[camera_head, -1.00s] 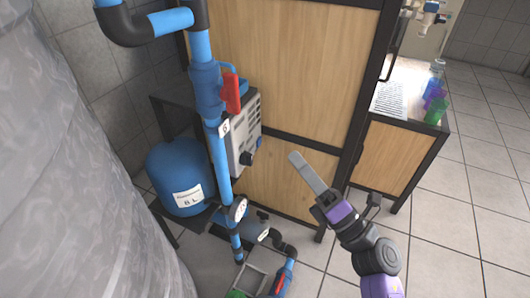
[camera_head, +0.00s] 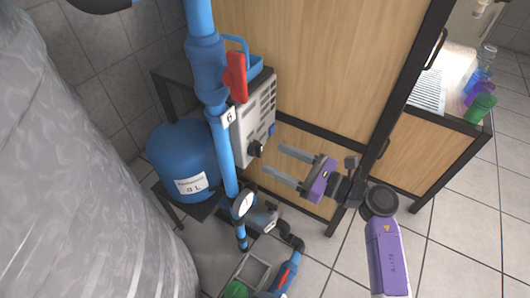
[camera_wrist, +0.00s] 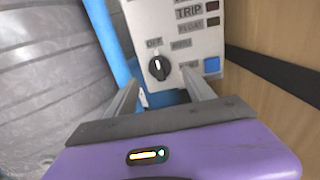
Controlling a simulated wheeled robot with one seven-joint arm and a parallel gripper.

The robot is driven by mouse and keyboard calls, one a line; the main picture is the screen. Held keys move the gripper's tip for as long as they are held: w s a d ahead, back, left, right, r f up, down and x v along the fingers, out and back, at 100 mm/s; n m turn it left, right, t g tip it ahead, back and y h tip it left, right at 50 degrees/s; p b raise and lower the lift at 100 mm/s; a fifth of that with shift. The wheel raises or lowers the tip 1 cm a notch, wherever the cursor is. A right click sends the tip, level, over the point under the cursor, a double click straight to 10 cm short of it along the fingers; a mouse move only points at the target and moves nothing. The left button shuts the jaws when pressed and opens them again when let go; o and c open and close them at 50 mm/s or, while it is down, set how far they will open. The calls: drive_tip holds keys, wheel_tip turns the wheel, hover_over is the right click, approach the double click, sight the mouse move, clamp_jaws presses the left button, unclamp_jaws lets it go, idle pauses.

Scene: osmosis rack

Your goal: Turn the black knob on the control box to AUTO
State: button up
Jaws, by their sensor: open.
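The control box (camera_head: 256,118) is a pale grey panel behind the blue vertical pipe in the head view; its labelled face (camera_wrist: 180,30) shows in the wrist view. The black knob (camera_wrist: 159,68) sits low on that face, with its white pointer roughly upright toward the OFF label. It also shows in the head view (camera_head: 256,149). My gripper (camera_head: 281,163) is open and empty, just right of the knob in the head view, its two fingers pointing at it. In the wrist view the knob lies ahead, between the finger lines, apart from them. The label right of OFF is hard to read.
A blue vertical pipe (camera_head: 224,150) with a red valve handle (camera_head: 237,77) stands close left of the box. A blue button (camera_wrist: 212,65) is right of the knob. A wooden panel (camera_head: 320,70) rises behind my gripper. A blue tank (camera_head: 183,155) stands left.

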sight(262, 152)
drive_tip(key=b+x, duration=0.1)
drive_tip(key=x, duration=0.3)
drive_tip(key=shift+w+a, duration=0.25)
drive_tip(key=shift+a, duration=0.1)
clamp_jaws()
